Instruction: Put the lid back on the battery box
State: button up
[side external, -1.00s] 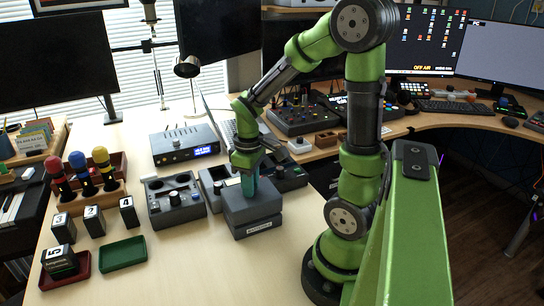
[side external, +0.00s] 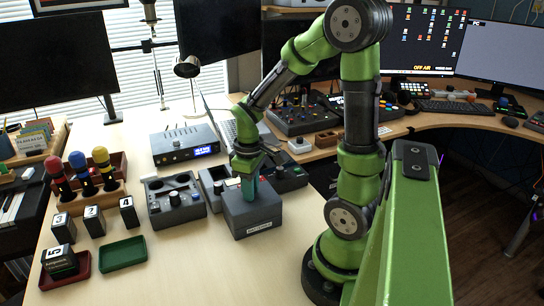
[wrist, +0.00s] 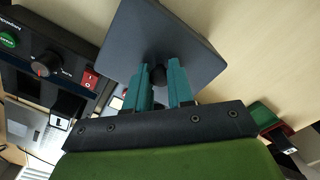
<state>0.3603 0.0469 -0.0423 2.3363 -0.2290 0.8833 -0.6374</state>
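The battery box (side external: 262,226) is a dark grey box with a white label on its front, standing on the light wooden desk. Its flat dark grey lid (side external: 268,203) lies on top, square with the box; no clear gap shows between them. In the wrist view, the lid (wrist: 195,50) shows as a dark square plate with a black knob (wrist: 157,75) in the middle. My gripper (side external: 250,193) points down over the lid. Its teal fingers (wrist: 160,82) stand on both sides of the knob and appear closed on it. The box's inside is hidden.
A grey device with knobs (side external: 175,205) and an open grey tray (side external: 212,180) stand close left of the box. Red (side external: 80,264) and green (side external: 124,254) trays and numbered blocks (side external: 95,222) are further left. The desk in front of the box is clear.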

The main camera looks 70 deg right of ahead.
jog(key=shift+o, duration=0.7)
notch_tip(320, 180, up, 11)
dwell(0.7)
dwell(0.4)
jog(key=s+a+r+m+t+y, duration=0.1)
jog(key=a+r+m+t, duration=0.1)
jog(key=a, duration=0.5)
jog(key=a+r+m+t+y, duration=0.1)
jog(key=a+r+m+t, duration=0.1)
jog(key=a+t, duration=0.3)
jog(key=shift+s+a+r, duration=0.35)
jog(key=shift+s+a, duration=0.05)
jog(key=shift+a, duration=0.65)
